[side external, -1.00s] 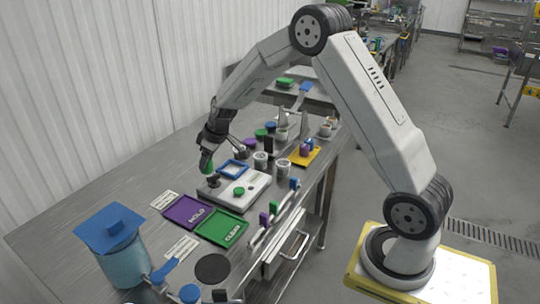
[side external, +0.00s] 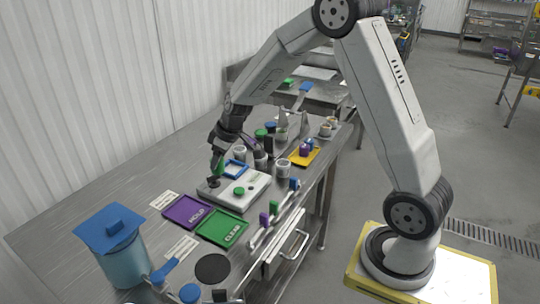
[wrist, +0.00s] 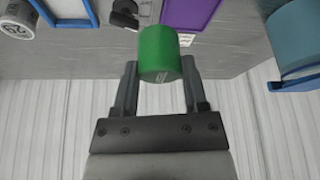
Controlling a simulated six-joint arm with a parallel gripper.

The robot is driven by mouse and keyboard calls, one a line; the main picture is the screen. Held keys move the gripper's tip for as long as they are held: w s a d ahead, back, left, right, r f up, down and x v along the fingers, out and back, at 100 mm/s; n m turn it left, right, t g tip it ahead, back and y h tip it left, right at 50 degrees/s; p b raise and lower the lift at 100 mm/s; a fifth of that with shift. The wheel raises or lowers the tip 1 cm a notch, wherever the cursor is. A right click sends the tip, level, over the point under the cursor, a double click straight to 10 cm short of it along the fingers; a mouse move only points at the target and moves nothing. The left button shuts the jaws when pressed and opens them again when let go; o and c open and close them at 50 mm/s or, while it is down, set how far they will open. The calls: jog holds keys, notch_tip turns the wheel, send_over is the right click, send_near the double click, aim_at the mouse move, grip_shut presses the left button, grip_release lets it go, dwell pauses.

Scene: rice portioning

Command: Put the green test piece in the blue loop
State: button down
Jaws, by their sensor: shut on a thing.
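The green test piece (wrist: 160,52) is a green cylinder between my gripper's two fingers in the wrist view. My gripper (wrist: 158,68) is shut on it. In the side view my gripper (side external: 217,158) holds the green piece (side external: 216,165) above the left back part of a pale board, just left of the blue loop. The blue loop (side external: 235,177) is a square blue frame with a light inside, lying at the back of the board. In the wrist view the blue loop (wrist: 76,23) shows in part at the upper left, apart from the held piece.
The pale board (side external: 237,204) carries a green round piece (side external: 239,190) and a dark knob (side external: 213,183). A purple tray (side external: 187,211) and a green tray (side external: 222,228) lie in front. Cups stand behind. A blue-lidded container (side external: 122,262) stands at the front left.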

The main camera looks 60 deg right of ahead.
jog(key=s+d+r, duration=0.3)
jog(key=s+d, duration=0.5)
jog(key=d, duration=0.1)
jog(key=w+d+f, duration=0.1)
jog(key=w+f, duration=0.1)
jog(key=w, duration=0.2)
jog(key=w+d+f, duration=0.1)
jog(key=w+f, duration=0.2)
jog(key=w, duration=0.1)
jog(key=w+d+f, duration=0.1)
jog(key=w+f, duration=0.2)
jog(key=shift+w+d, duration=0.3)
jog(key=shift+w, duration=0.1)
jog(key=shift+w+d+f, duration=0.2)
jog(key=shift+w+f, duration=0.35)
jog(key=shift+f, duration=0.1)
jog(key=shift+w+f, duration=0.15)
jog(key=shift+f, duration=0.1)
jog(key=shift+w+d+f, duration=0.1)
jog(key=shift+f, duration=1.45)
jog(key=shift+f, duration=0.15)
